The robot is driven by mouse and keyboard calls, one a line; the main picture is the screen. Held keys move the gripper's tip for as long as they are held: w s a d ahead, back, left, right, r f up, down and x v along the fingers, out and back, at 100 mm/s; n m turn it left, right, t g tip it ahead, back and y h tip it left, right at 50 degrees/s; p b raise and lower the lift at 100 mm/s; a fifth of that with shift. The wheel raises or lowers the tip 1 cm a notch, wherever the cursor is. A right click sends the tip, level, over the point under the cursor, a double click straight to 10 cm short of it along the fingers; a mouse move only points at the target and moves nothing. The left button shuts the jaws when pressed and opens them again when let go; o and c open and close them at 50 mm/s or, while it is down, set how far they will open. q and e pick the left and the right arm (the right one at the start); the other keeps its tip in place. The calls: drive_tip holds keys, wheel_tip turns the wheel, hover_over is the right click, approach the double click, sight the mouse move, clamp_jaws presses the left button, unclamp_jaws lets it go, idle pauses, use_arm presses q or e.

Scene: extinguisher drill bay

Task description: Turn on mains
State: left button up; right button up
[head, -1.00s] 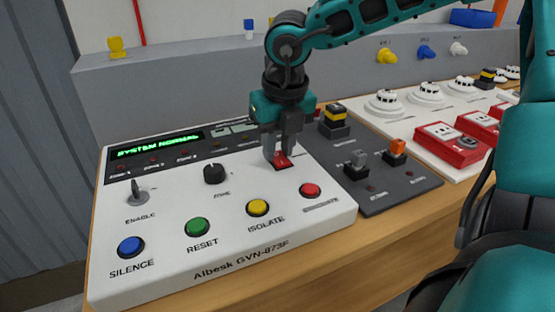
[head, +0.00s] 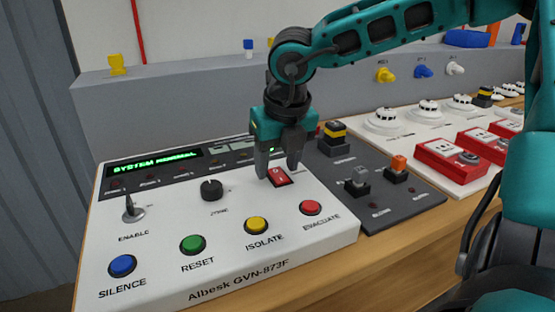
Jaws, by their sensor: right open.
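The red rocker switch (head: 280,178) sits at the upper right of the white control panel (head: 165,243); its label is hidden or too small to read. The green display (head: 154,163) reads "SYSTEM NORMAL". My right gripper (head: 277,174) points down at the rocker, its two fingers apart on either side of the switch's rear part. I cannot tell whether a finger touches it. My left gripper is not in view.
The panel also has an enable key switch (head: 132,211), a black zone knob (head: 211,190) and blue (head: 122,265), green (head: 193,244), yellow (head: 256,225) and red (head: 311,208) buttons. A dark switch plate (head: 375,200) and red call points (head: 452,160) stand to the right.

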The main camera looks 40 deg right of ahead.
drive_tip(key=p+v, duration=0.2)
drive_tip(key=v, duration=1.1)
drive_tip(key=shift+s+f, duration=0.1)
drive_tip(key=shift+s, duration=0.05)
